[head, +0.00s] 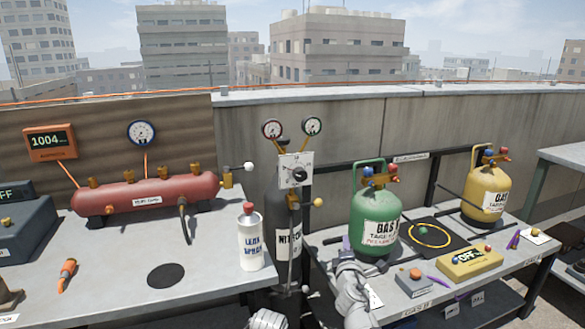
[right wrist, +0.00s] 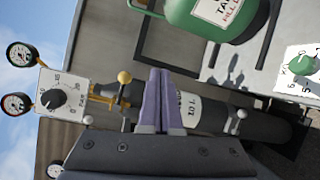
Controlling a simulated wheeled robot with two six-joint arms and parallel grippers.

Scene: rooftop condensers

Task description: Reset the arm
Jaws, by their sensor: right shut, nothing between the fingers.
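My right gripper (right wrist: 160,100) shows in the right wrist view as two purple fingers pressed together, with nothing between them. Behind them is the dark nitrogen cylinder (right wrist: 210,113), which lies sideways in that view. In the head view, grey parts of my own arm rise at the bottom middle, in front of the green gas cylinder (head: 376,215). The fingertips are not clear there. The nitrogen cylinder (head: 286,215) stands upright between the two benches. My left gripper is not to be seen in either view.
The left bench (head: 110,250) holds a red tank (head: 145,193), a leak spray bottle (head: 250,238) and an orange-handled tool (head: 67,275). The right bench holds a yellow cylinder (head: 484,190), a black mat (head: 415,226) with a yellow ring, and a yellow OFF box (head: 470,263).

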